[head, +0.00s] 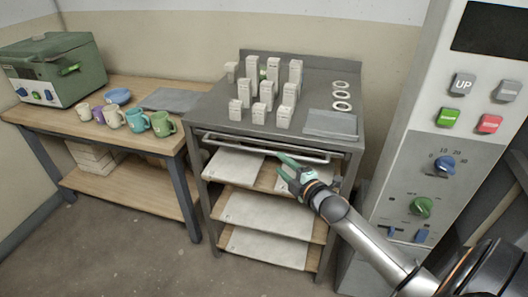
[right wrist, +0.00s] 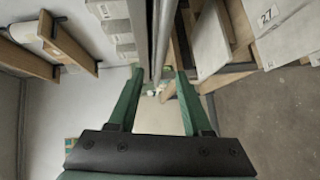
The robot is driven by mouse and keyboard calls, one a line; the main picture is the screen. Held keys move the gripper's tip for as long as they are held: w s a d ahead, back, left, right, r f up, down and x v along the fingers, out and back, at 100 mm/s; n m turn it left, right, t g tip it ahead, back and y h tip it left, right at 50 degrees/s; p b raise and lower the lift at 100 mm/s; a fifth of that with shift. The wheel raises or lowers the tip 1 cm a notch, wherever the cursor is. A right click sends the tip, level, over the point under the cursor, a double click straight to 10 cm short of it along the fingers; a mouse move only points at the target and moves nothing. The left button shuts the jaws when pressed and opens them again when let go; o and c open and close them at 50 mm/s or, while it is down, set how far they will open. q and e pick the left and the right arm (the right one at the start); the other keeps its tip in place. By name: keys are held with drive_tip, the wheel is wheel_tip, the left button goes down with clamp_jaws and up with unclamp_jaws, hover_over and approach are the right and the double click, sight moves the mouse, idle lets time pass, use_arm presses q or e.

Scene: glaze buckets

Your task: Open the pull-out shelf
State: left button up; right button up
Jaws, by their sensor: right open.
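The pull-out shelf sits under the top of the grey metal table, and its long metal handle bar (head: 240,146) runs along the front edge in the head view. My right gripper (head: 281,163) is open at the right half of this bar. In the right wrist view the bar (right wrist: 160,38) reaches down toward the gap between the two green fingers of the open gripper (right wrist: 157,76). I cannot tell whether the fingers touch it. The shelf's surface is hidden under the table top. My left gripper is not in view.
White slabs (head: 235,163) lie on open wooden shelves below. White boxes (head: 263,92) and rings (head: 341,95) stand on the metal table (head: 205,115). A wooden table (head: 50,118) with mugs is at left, a control cabinet (head: 440,160) at right. Floor in front is clear.

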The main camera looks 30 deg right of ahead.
sight(268, 153)
drive_tip(key=w, duration=0.3)
drive_tip(key=w+f, duration=0.1)
drive_tip(key=w, duration=0.2)
drive_tip(key=w+b, duration=0.1)
drive_tip(key=w, duration=0.2)
drive_tip(key=shift+w+d+f, duration=0.2)
drive_tip(key=shift+d, duration=0.1)
clamp_jaws()
idle(1.1)
